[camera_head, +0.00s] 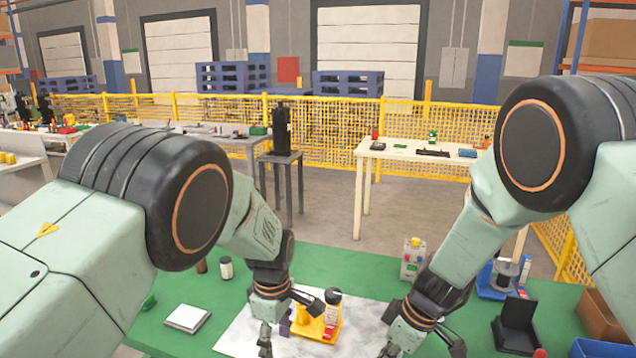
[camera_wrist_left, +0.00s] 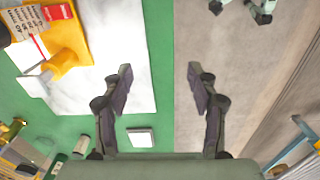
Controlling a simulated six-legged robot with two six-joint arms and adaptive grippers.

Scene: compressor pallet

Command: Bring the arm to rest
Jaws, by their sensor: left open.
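My left gripper (camera_head: 292,325) is over the white marbled sheet (camera_head: 235,335), beside a yellow compressor-like unit (camera_head: 308,328). In the left wrist view its two dark fingers (camera_wrist_left: 160,78) are spread apart with nothing between them. The yellow unit also shows there at upper left (camera_wrist_left: 70,50), with a red part and a printed label. My right gripper (camera_head: 423,350) points down at the right side of the sheet. Its fingers look apart and empty; its fingers also show at the top of the left wrist view (camera_wrist_left: 242,8).
A green mat (camera_head: 175,275) covers the bench. On it are a small white block (camera_head: 187,318), a jar (camera_head: 226,267), a grey box with a yellow top (camera_head: 413,260), a black holder (camera_head: 515,325), a blue fixture (camera_head: 490,282) and a brown bin (camera_head: 600,318). A yellow fence stands behind.

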